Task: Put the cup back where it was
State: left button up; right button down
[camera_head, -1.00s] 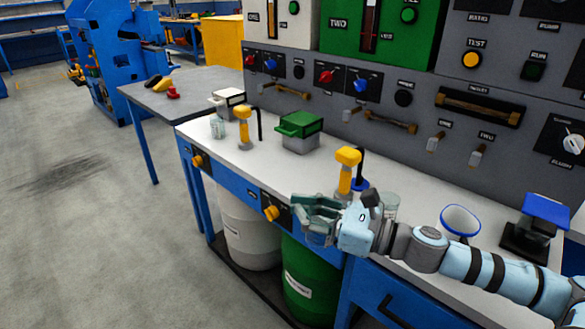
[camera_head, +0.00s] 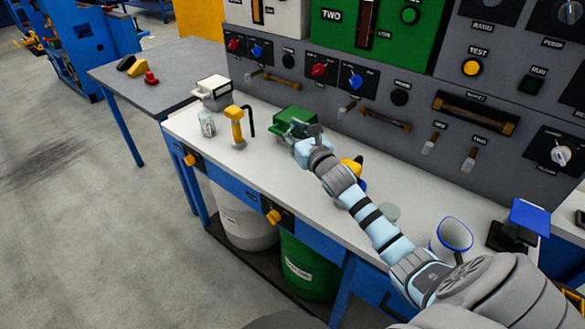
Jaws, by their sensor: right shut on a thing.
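My right gripper (camera_head: 292,130) is at the front of the green box (camera_head: 297,114) on the white bench and partly covers it. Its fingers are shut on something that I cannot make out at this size. A white cup-like vessel with a blue rim (camera_head: 452,238) stands on the bench at the right, its mouth facing me. A clear jar (camera_head: 207,123) stands at the bench's left end. Another clear, round vessel (camera_head: 388,212) shows partly behind my right arm. I cannot tell which vessel is the task's cup. My left gripper is out of view.
A yellow-topped post (camera_head: 236,125) stands left of the green box; another yellow top (camera_head: 352,168) is mostly hidden by my arm. A white box (camera_head: 213,92) stands at the far left, a blue-topped black stand (camera_head: 527,220) at the right. The grey control panel (camera_head: 375,95) rises behind the bench.

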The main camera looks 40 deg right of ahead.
notch_tip(320, 180, down, 12)
jog(key=b, duration=0.6)
jog(key=shift+w+f+b, duration=0.1)
jog(key=shift+b, duration=0.25)
jog(key=c, duration=1.4)
grip_release()
jog(key=shift+o, duration=1.1)
jog(key=s, duration=0.3)
jog(key=s+a+b, duration=0.1)
jog(key=s, duration=0.7)
jog(key=shift+a, duration=0.3)
jog(key=shift+s+a+r, duration=0.1)
jog(key=shift+s+r, duration=0.15)
jog(key=shift+s, duration=0.2)
